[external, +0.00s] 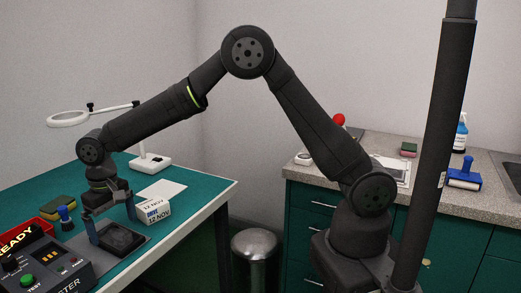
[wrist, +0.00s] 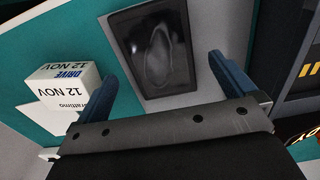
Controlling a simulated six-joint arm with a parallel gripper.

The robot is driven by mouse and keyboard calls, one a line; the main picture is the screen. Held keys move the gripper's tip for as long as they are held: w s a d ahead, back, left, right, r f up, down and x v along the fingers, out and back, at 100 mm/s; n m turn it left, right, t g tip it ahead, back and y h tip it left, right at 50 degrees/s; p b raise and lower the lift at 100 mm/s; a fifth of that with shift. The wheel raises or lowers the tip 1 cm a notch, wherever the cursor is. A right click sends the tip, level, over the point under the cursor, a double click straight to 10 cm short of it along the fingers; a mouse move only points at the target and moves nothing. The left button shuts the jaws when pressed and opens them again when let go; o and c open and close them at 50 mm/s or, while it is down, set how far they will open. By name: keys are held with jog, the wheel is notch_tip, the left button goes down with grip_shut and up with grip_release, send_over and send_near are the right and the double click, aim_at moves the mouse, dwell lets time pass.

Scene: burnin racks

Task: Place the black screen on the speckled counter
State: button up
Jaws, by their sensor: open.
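The black screen (external: 120,238) lies flat on a grey plate on the green-topped bench in the external view. In the wrist view the screen (wrist: 151,46) is a dark glossy rectangle with a smeary reflection. My gripper (external: 111,225) is open above it; in the wrist view its blue fingers (wrist: 170,80) stand wide apart, one toward each side of the screen, and hold nothing. I cannot tell the exact height of the fingertips. The speckled counter (external: 272,171) is not what holds the screen; the speckled counter (external: 420,185) runs along the right wall above green drawers.
A white box marked 12 NOV (external: 153,210) stands close beside the gripper, with a paper behind it. A metal bin (external: 256,247) stands between the benches.

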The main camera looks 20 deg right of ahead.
jog(key=shift+f, duration=1.4)
jog(key=c, duration=1.2)
jog(key=shift+r, duration=0.15)
jog(key=shift+r, duration=0.6)
notch_tip(320, 180, up, 3)
jog(key=shift+f, duration=0.1)
jog(key=w+d+r, duration=0.2)
jog(key=d, duration=0.1)
jog(key=w+d+r, duration=0.2)
jog(key=w, duration=0.1)
jog(key=w+d+r, duration=0.2)
jog(key=d, duration=0.1)
jog(key=shift+w+d+r, duration=0.35)
jog(key=shift+w+r, duration=0.05)
jog(key=shift+w, duration=0.1)
